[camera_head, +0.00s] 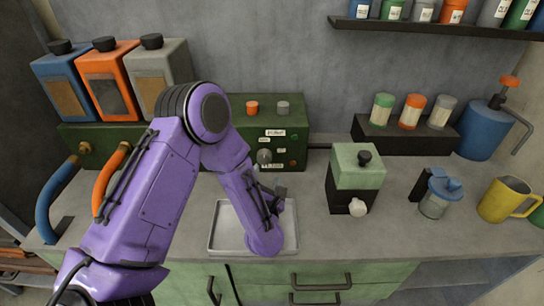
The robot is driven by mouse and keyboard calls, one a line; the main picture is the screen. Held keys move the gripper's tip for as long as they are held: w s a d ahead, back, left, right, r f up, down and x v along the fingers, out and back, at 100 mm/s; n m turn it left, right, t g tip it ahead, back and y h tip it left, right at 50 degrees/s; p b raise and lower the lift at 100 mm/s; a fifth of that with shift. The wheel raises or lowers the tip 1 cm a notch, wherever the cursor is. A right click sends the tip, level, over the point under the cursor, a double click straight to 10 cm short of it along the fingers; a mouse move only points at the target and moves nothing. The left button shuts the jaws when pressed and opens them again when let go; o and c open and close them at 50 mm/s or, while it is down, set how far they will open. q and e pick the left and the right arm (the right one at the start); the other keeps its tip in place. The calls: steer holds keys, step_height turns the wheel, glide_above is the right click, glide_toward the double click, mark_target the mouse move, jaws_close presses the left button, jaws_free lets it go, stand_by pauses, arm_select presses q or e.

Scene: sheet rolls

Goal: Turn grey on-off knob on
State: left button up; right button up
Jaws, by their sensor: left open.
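A dark green machine (236,112) stands at the back of the counter. A round grey knob (264,156) sits on its front panel beside white labels. A short grey cylinder (283,107) and an orange one (252,107) stand on top of the machine. I cannot read which label says on-off. My left gripper (279,192) is open, below and slightly right of the front knob, apart from it as seen here. The purple wrist hides part of its fingers. My right gripper is not in view.
A metal tray (225,213) lies under my left wrist. Blue, orange and grey canisters (107,80) stand at the left. A green and black grinder (356,178), a glass jug (434,205) and a yellow mug (500,199) stand at the right. A shelf (440,29) hangs above.

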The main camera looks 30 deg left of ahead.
mark_target(264, 160)
arm_select(q)
steer(key=w+a+p, duration=0.1)
steer(key=w+a+r+p, duration=0.1)
steer(key=w+a, duration=0.1)
steer(key=shift+a+r, duration=0.2)
steer(key=shift+a, duration=0.05)
steer(key=x, duration=0.2)
steer(key=f+x, duration=0.1)
steer(key=x, duration=0.1)
steer(key=shift+w+d+p, duration=0.1)
steer(key=shift+w+p, duration=0.15)
steer(key=shift+p, duration=0.05)
steer(key=shift+w, duration=0.1)
steer(key=shift+r, duration=0.15)
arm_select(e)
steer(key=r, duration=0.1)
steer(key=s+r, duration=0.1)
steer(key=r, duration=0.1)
arm_select(q)
steer(key=c, duration=1)
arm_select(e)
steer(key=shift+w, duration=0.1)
